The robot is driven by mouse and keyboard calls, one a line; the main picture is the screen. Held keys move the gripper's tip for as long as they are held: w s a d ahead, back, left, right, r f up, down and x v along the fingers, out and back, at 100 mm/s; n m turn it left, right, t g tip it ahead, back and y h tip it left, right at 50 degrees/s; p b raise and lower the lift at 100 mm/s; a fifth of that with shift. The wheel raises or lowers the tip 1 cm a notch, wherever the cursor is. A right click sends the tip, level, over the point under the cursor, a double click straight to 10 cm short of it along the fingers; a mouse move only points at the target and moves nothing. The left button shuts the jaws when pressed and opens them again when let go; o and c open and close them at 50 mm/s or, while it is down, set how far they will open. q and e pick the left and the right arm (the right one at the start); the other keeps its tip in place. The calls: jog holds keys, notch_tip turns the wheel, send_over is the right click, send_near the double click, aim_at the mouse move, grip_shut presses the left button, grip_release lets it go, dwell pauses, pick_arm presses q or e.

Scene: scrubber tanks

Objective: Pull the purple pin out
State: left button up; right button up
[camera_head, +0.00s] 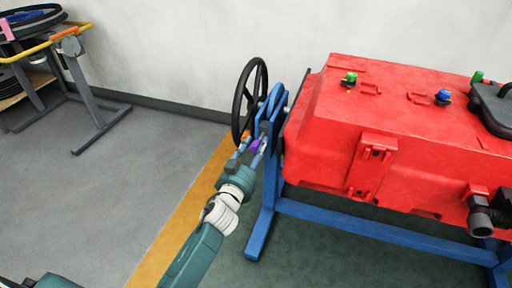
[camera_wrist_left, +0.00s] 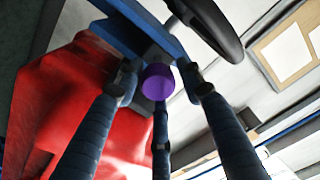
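The purple pin (camera_head: 255,147) sits at the blue stand's upright, below the black handwheel. It also shows in the left wrist view (camera_wrist_left: 158,82) as a round purple knob. My left gripper (camera_head: 249,150) reaches up to it from below. In the left wrist view my left gripper (camera_wrist_left: 161,84) has its fingers spread around the knob, with a visible gap on the left and right sides. The third finger is below the knob; whether it touches cannot be told. The pin's shaft is hidden. My right gripper is not in view.
The black handwheel (camera_head: 249,100) stands just above the pin. The blue stand (camera_head: 262,215) carries the red tank (camera_head: 335,120), close on the right. A grey cart with a yellow rail (camera_head: 32,48) is at the far left. The floor between is clear.

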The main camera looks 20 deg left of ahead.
pick_arm(q)
jog(key=shift+s+f, duration=0.1)
jog(key=shift+s, duration=0.3)
jog(key=s, duration=1.1)
jog(key=shift+s+a, duration=0.15)
jog(key=shift+a, duration=0.05)
